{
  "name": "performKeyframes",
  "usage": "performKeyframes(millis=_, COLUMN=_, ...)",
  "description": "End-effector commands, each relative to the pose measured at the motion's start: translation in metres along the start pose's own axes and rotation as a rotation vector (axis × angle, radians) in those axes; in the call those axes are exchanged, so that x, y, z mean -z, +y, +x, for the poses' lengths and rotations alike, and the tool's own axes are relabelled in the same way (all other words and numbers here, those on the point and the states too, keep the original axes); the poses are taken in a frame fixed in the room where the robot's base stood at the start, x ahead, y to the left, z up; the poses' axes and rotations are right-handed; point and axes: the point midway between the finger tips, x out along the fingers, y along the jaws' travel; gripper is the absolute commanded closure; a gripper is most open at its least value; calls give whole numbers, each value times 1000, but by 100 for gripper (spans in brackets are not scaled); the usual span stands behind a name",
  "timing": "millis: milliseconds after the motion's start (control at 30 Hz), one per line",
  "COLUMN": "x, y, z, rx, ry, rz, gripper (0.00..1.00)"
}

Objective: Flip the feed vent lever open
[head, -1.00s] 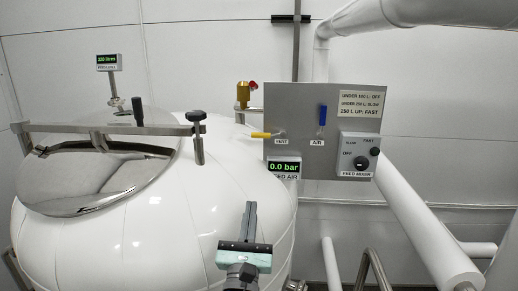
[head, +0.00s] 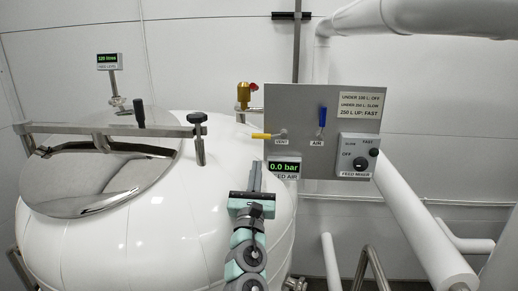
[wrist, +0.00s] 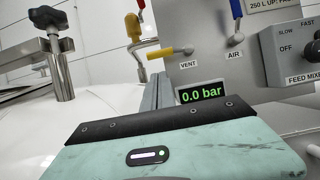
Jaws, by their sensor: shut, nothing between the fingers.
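The yellow vent lever (head: 262,136) lies horizontal, pointing left from its pivot above the VENT label on the grey panel (head: 290,95). It also shows in the wrist view (wrist: 160,53), above and beyond my fingertips. My gripper (head: 256,164) is shut and empty, just below the lever and left of the 0.0 bar feed air display (head: 284,167). In the wrist view my fingers (wrist: 157,88) point toward the panel. No contact with the lever shows.
The blue AIR lever (head: 323,116) stands upright to the right. A feed mixer knob (head: 360,163) is further right. A brass valve with a red part (head: 244,95) rises behind the panel's left edge. The white tank (head: 120,235) with its lid clamp (head: 199,140) fills the left.

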Motion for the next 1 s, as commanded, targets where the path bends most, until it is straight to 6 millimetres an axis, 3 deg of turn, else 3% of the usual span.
performKeyframes(millis=500, x=4, y=-3, z=60, rx=5, ry=1, rz=2, gripper=100)
performKeyframes(millis=1000, x=1, y=0, z=75, rx=-1, ry=1, rz=-1, gripper=100)
